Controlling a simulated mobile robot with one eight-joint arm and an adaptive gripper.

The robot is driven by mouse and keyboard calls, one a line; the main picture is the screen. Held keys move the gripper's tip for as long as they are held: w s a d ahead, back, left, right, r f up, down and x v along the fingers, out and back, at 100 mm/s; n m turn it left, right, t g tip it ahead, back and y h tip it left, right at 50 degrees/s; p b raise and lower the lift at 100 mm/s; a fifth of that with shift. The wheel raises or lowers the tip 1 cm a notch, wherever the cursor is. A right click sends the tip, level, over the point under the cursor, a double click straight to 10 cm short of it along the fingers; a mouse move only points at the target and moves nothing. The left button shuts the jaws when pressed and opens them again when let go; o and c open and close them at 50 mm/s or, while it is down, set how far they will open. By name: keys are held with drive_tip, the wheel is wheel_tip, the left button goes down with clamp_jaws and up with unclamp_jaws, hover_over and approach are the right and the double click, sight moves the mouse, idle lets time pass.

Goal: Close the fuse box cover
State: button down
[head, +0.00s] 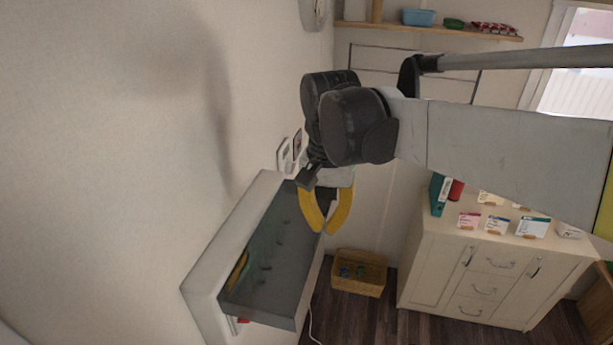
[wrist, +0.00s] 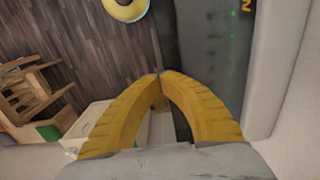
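The fuse box (head: 207,283) is a pale box on the wall, left of centre in the head view. Its dark grey see-through cover (head: 268,262) stands out from the box, with a visible gap at the lower end. In the wrist view the dark cover (wrist: 195,40) runs along the right, with small green lights and a yellow mark showing beyond it. My gripper (head: 325,230) has yellow fingers beside the cover's upper right edge. In the wrist view its fingertips (wrist: 159,76) meet with nothing seen between them. Whether they touch the cover, I cannot tell.
A pale cabinet (head: 490,273) with small boxes on top stands at the right. A wooden crate (head: 358,273) sits on the dark floor. White wall devices (head: 285,156) are just above the fuse box. A wooden chair (wrist: 32,95) shows in the wrist view.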

wheel_tip(320, 180, down, 18)
drive_tip(key=t+y+b, duration=0.4)
drive_tip(key=y+b, duration=0.7)
drive_tip(key=b, duration=0.9)
drive_tip(key=w+a+f+t+y+b, duration=0.1)
drive_tip(key=a+f+y+b, duration=0.3)
drive_tip(key=b, duration=0.5)
drive_tip(key=shift+w+a+f+t+y+b, duration=0.4)
drive_tip(key=shift+w+a+f, duration=0.15)
drive_tip(key=shift+a, duration=0.2)
